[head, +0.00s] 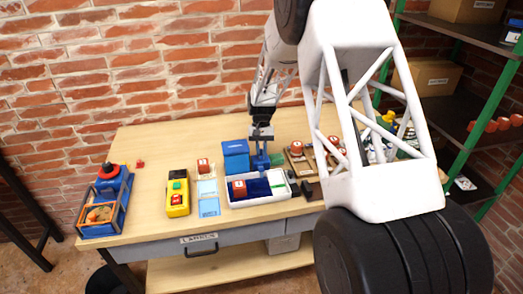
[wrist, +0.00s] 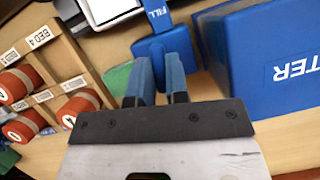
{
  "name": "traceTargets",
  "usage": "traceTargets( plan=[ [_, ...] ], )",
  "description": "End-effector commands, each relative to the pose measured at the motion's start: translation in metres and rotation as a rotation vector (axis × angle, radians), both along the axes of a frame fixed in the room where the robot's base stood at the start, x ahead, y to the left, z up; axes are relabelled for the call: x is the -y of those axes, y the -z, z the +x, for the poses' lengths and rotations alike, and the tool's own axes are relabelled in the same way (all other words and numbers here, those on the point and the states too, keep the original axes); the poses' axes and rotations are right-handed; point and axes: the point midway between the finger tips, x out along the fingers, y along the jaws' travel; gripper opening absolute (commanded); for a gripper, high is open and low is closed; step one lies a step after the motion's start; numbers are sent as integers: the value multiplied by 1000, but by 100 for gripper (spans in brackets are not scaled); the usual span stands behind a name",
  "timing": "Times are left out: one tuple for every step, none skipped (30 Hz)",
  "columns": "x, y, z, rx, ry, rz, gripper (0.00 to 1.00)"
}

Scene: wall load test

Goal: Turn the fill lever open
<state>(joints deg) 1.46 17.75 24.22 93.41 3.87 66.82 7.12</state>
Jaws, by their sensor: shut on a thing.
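The fill lever (wrist: 158,42) is a blue handle with a FILL label at its top end, in the upper middle of the wrist view. My gripper (wrist: 160,62) is shut on its lower part, with one finger on each side; the gripped stretch is partly hidden by the fingers. In the head view my gripper (head: 262,136) reaches down onto the blue lever fitting (head: 261,160). A blue box (head: 236,158) stands just left of it there. In the wrist view this box (wrist: 265,60) is on the right, with lettering ending in TER.
A white tray (head: 233,204) with a dark blue inside and a red-topped block lies in front. A wooden rack (wrist: 60,62) with red-capped pieces stands beside the lever. A yellow control box (head: 178,192) and a blue crate (head: 104,203) are further left. A brick wall is behind.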

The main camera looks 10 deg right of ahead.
Motion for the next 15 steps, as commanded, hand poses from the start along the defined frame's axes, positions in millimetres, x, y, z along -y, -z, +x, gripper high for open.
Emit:
traceTargets(
  plan=[
    [-2,4,-3,-8,-21,0,0],
    [-2,4,-3,-8,-31,0,0],
    [-2,4,-3,-8,-42,0,0],
    [-2,5,-3,-9,-49,1,0],
    [-2,5,-3,-9,-56,2,0],
    [-2,5,-3,-9,-63,2,0],
    [-2,5,-3,-9,-66,2,0],
    [-2,5,-3,-9,-69,1,0],
    [-2,5,-3,-9,-72,1,0],
    [-2,5,-3,-9,-73,1,0],
    [-2,5,-3,-10,-74,1,0],
    [-2,5,-3,-10,-74,1,0],
    [-2,5,-4,-10,-74,1,0],
    [-2,5,-4,-10,-74,1,0],
    [-2,5,-4,-10,-74,1,0]
  ],
)
